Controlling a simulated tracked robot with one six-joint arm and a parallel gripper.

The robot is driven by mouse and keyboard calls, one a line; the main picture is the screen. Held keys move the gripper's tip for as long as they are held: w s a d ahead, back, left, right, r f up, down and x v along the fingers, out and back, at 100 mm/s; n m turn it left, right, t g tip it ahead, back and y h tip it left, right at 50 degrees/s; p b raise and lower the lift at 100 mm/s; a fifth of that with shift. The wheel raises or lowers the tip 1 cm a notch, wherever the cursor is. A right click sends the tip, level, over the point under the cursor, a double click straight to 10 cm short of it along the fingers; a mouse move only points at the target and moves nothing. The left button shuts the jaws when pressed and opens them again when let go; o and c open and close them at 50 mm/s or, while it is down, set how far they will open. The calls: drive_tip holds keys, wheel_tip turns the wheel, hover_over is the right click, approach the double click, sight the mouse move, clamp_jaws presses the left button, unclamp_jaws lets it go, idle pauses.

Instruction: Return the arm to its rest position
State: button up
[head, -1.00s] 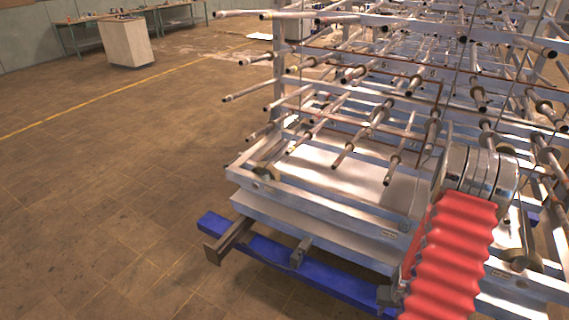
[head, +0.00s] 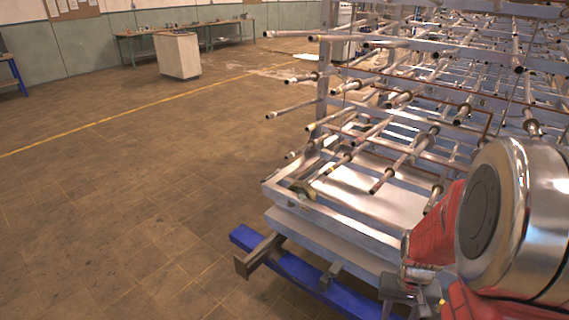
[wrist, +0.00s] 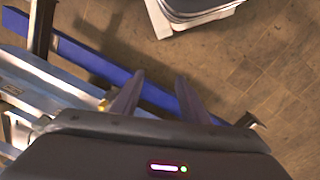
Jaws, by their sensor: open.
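My arm, with red sleeves and a shiny metal joint, fills the lower right of the head view and hides part of the rack. My gripper (wrist: 157,86) shows two dark fingers standing apart in the wrist view, with nothing between them but the view of a blue beam (wrist: 98,58) and floor beyond. The gripper end is small and partly hidden at the lower right of the head view, in front of the rack's near side. I cannot tell the exact gap between gripper and rack.
A large metal rack (head: 347,205) with several protruding rods stands on the right, on a blue beam (head: 300,272). Brown tiled floor (head: 130,210) is clear on the left. A pale cabinet (head: 178,55) and workbenches stand far back.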

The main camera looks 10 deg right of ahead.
drive_tip(key=s+a+r+n+t, duration=0.3)
drive_tip(key=a+r+n+t, duration=0.2)
drive_tip(key=a+r, duration=1.5)
wheel_tip(320, 180, up, 4)
drive_tip(key=shift+a+f+t+y, duration=0.1)
drive_tip(key=shift+a+t+y, duration=0.2)
drive_tip(key=shift+a+t, duration=0.1)
drive_tip(key=shift+c, duration=0.6)
drive_tip(key=shift+c, duration=0.6)
drive_tip(key=shift+d, duration=0.15)
